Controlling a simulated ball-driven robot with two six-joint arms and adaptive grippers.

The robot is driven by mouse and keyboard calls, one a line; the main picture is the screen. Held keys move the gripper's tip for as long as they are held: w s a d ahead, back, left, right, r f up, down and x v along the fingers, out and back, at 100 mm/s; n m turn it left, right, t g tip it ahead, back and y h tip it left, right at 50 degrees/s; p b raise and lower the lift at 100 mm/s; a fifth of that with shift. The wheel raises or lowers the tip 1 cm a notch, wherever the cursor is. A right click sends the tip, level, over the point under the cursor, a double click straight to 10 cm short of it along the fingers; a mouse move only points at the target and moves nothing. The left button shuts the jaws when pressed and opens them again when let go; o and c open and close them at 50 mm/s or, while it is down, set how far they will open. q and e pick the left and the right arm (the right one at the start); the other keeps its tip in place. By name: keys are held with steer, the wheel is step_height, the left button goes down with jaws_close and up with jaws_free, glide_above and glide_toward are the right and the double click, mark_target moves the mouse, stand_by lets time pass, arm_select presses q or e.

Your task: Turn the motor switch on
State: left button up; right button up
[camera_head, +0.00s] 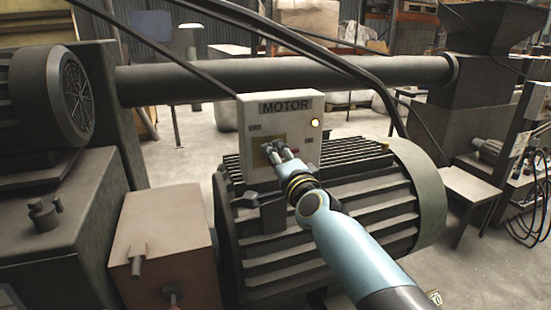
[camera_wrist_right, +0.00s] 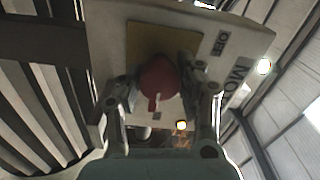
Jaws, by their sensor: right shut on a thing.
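The white motor switch box (camera_head: 254,118) with the label "MOTOR" sits on the ribbed motor housing in the head view. My right gripper (camera_head: 274,152) reaches its front plate from the lower right. In the right wrist view, a round red switch knob (camera_wrist_right: 158,76) with a pale pointer mark sits on a tan plate (camera_wrist_right: 140,38). My right gripper's fingers (camera_wrist_right: 158,88) are on both sides of the knob, shut on it. The pointer mark is toward the gripper's palm. My left gripper is in neither view.
A yellowish lamp (camera_head: 315,123) glows on the box's right side. The finned motor (camera_head: 350,200) lies below, a long dark pipe (camera_head: 290,78) runs behind, and dark cables hang near the box. A brown box (camera_head: 160,240) stands at lower left.

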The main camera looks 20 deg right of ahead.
steer(key=shift+f, duration=0.1)
steer(key=o, duration=1.2)
steer(key=shift+s, duration=0.1)
steer(key=s, duration=1.2)
steer(key=shift+d, duration=0.25)
steer(key=shift+w, duration=0.1)
